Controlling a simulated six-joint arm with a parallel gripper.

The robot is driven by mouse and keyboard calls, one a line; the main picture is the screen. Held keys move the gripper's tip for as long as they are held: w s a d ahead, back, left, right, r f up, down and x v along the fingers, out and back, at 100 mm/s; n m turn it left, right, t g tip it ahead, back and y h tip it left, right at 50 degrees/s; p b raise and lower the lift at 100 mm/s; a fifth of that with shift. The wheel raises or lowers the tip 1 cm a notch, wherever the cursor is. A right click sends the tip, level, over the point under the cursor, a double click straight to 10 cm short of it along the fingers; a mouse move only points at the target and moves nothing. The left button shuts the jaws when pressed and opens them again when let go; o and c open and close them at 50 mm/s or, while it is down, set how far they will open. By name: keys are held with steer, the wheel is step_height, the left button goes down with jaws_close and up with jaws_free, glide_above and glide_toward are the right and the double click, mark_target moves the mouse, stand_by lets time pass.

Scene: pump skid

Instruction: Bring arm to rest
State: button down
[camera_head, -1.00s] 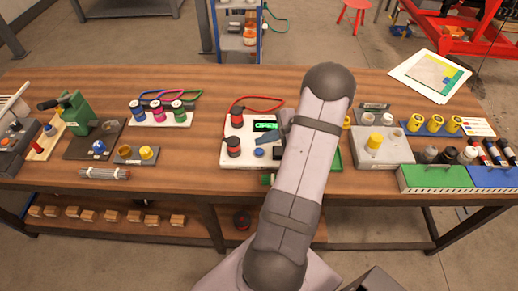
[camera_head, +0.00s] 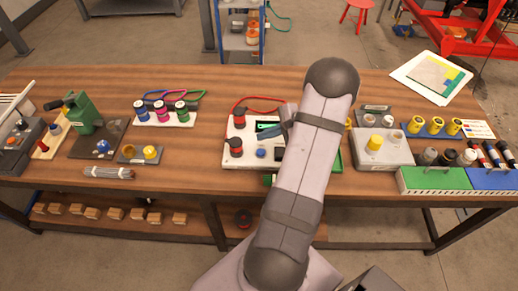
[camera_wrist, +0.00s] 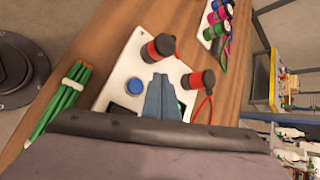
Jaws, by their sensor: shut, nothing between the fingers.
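My gripper (camera_wrist: 161,97) shows in the wrist view as two blue-grey fingers closed together, with nothing between them. It is over a white panel (camera_wrist: 125,75) that carries a blue button (camera_wrist: 135,86) and two red-and-black knobs or plugs, one upper (camera_wrist: 158,47) and one lower right (camera_wrist: 198,79). I cannot tell how high the fingertips are above the panel. In the head view my arm covers the right part of the panel (camera_head: 229,160), and the gripper (camera_head: 270,139) shows only partly beside the arm.
A bundle of green sticks (camera_wrist: 60,100) lies beside the panel. On the wooden bench (camera_head: 200,190), a rack of three coloured spools (camera_head: 165,118) is left of the panel, and a grey box (camera_head: 383,150) is right of my arm. Green and blue bins (camera_head: 435,181) line the right front edge.

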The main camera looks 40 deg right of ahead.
steer(key=a+r+n+g+y, duration=0.1)
steer(key=a+r+n+g, duration=0.2)
steer(key=a, duration=0.6)
steer(key=a+r+n+g, duration=0.15)
steer(key=a+n, duration=0.35)
steer(key=a, duration=0.5)
steer(key=s+a+r+n+g+h, duration=0.3)
steer(key=s+a+n+g+h, duration=0.15)
steer(key=s+a+n, duration=0.85)
step_height(320, 180, down, 17)
steer(key=d+b, duration=0.1)
steer(key=b, duration=1.5)
steer(key=shift+r+n+t+h+b, duration=0.2)
steer(key=shift+n+t+h+b, duration=0.1)
steer(key=shift+t+h+b, duration=0.1)
